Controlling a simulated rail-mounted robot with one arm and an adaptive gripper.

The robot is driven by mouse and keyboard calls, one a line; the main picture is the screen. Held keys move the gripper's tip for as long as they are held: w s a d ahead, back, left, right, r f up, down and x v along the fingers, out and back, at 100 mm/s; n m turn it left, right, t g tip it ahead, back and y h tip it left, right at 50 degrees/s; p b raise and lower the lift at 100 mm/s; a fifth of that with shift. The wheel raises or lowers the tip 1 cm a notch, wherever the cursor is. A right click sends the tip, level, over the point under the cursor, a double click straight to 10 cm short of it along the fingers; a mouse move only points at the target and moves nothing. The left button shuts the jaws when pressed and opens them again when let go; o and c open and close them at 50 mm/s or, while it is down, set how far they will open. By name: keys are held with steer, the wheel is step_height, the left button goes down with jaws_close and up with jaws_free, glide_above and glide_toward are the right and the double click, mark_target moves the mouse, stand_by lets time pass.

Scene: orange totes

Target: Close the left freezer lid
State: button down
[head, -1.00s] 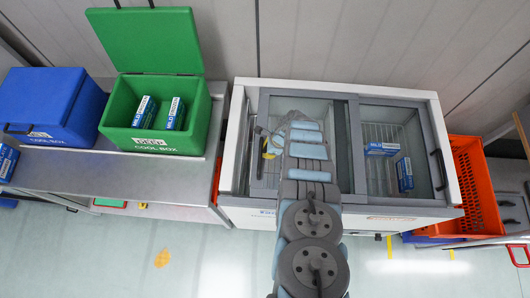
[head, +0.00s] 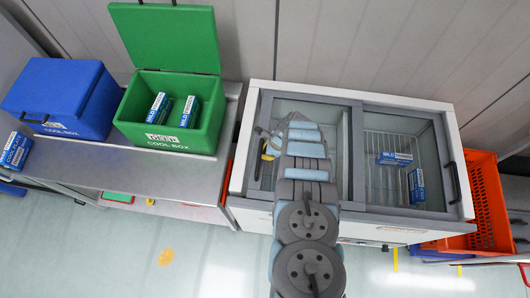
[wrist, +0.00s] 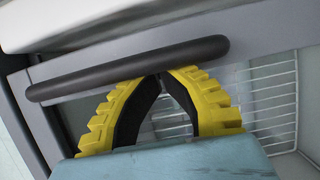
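The white chest freezer (head: 236,212) has two grey-framed sections side by side. The left lid (head: 310,97) is the left glazed frame, partly hidden by my arm. My gripper (head: 268,147) is at the left side of this lid. In the wrist view a black bar handle (wrist: 130,68) runs across the grey frame. The yellow fingers of my gripper (wrist: 163,76) arch together, with their tips meeting at the handle's lower edge. They look shut, with no object visible between them. Whether the tips press the handle or pass behind it is hidden.
The right section (head: 408,108) has its own black handle (head: 453,182) and blue-and-white boxes (head: 394,158) inside. An open green cool box (head: 150,138) and a blue cool box (head: 60,90) stand on a metal bench at left. An orange tote (head: 489,205) is at right.

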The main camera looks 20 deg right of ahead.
steer(key=s+d, duration=0.1)
steer(key=d, duration=0.2)
steer(key=shift+s, duration=0.4)
steer(key=shift+s+d+r, duration=0.1)
steer(key=shift+s+d, duration=0.1)
steer(key=shift+d, duration=0.1)
steer(key=shift+w+d+r, duration=0.1)
steer(key=shift+r, duration=0.45)
steer(key=shift+s+d+r, duration=0.15)
steer(key=shift+s+r, duration=0.1)
steer(key=shift+r, duration=0.15)
steer(key=v, duration=0.7)
steer(key=shift+r+b, duration=0.35)
steer(key=shift+b, duration=0.1)
steer(key=shift+d, duration=0.1)
